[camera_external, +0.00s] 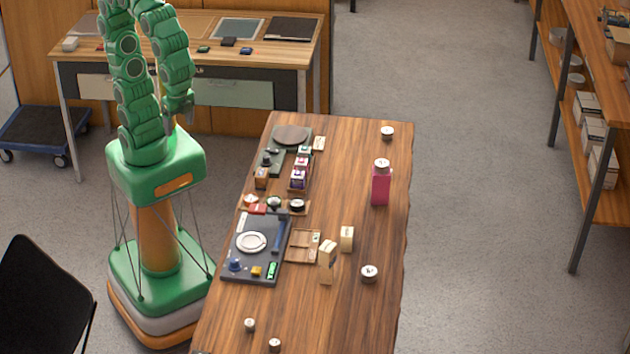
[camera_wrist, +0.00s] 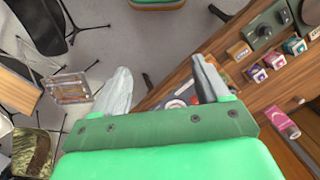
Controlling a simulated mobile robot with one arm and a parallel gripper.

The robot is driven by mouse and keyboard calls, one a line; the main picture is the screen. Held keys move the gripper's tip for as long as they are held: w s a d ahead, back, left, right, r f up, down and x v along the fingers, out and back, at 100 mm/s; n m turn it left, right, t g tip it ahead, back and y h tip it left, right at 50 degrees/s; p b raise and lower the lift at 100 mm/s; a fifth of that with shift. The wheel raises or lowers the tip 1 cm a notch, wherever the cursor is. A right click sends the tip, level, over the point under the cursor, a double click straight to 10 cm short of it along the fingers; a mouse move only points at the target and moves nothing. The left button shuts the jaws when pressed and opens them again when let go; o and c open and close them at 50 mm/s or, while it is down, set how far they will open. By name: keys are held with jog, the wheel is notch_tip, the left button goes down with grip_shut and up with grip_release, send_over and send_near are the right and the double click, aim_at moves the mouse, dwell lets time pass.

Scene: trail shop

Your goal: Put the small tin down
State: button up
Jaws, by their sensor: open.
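Several small round tins with pale lids stand on the wooden table in the external view. One is at the far right corner (camera_external: 387,132), a wider one is right of the middle (camera_external: 369,272), and two smaller ones are at the near end (camera_external: 250,324) (camera_external: 275,344). Which one is the small tin I cannot tell. My gripper (camera_external: 170,127) hangs above my own base, left of the table and apart from it. In the wrist view my gripper (camera_wrist: 163,88) has its two fingers spread, with nothing between them.
The wooden table (camera_external: 330,325) holds a dark tray (camera_external: 232,274) with a pale ring, a pink bottle (camera_external: 380,188), small pale boxes (camera_external: 327,262) and an open wooden box (camera_external: 303,246). A desk (camera_external: 170,52) stands behind, a black chair (camera_external: 40,300) at left. The table's right side has bare room.

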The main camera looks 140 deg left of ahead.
jog(key=s+d+f+m, duration=0.1)
jog(key=s+d+f, duration=0.1)
jog(key=s, duration=0.7)
jog(key=shift+d+f+m, duration=0.4)
jog(key=shift+f, duration=0.15)
dwell(0.4)
